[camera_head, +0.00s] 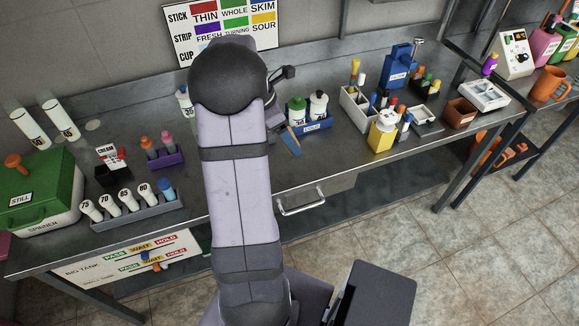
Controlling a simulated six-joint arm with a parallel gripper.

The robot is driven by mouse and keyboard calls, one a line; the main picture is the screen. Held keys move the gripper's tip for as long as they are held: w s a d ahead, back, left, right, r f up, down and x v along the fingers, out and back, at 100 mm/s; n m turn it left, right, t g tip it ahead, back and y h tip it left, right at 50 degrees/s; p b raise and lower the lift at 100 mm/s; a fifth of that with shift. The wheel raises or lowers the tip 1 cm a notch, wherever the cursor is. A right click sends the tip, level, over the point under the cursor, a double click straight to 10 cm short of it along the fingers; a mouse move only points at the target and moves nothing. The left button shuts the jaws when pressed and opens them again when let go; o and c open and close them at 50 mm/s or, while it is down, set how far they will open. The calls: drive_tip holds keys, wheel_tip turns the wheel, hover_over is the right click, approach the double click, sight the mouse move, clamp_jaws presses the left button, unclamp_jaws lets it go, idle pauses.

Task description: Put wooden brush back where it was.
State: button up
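My arm fills the middle of the view, and most of my gripper (277,118) is hidden behind it. Only dark parts of the gripper show at the arm's right side, so I cannot tell whether it is open or shut. A small flat piece with a tan edge and a blue face (291,141) shows just below these parts, tilted, near the bench's front. It may be the wooden brush, but it is too small and too covered to be sure. I cannot tell whether the gripper touches it.
A blue tray (318,125) with green and white bottles stands just right of the gripper. Left are a grey rack of numbered bottles (136,210), a purple rack (165,160) and a green-lidded box (40,190). Right are a yellow container (381,138) and a brown box (460,114).

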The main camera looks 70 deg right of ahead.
drive_tip(key=shift+f, duration=0.1)
drive_tip(key=shift+f+p, duration=0.9)
drive_tip(key=shift+f, duration=4.05)
drive_tip(key=shift+f, duration=0.1)
drive_tip(key=o, duration=1)
drive_tip(key=shift+w+r, duration=0.2)
drive_tip(key=shift+r, duration=0.35)
drive_tip(key=b+v, duration=0.1)
drive_tip(key=v, duration=1)
drive_tip(key=shift+a+b, duration=0.15)
drive_tip(key=shift+b, duration=0.2)
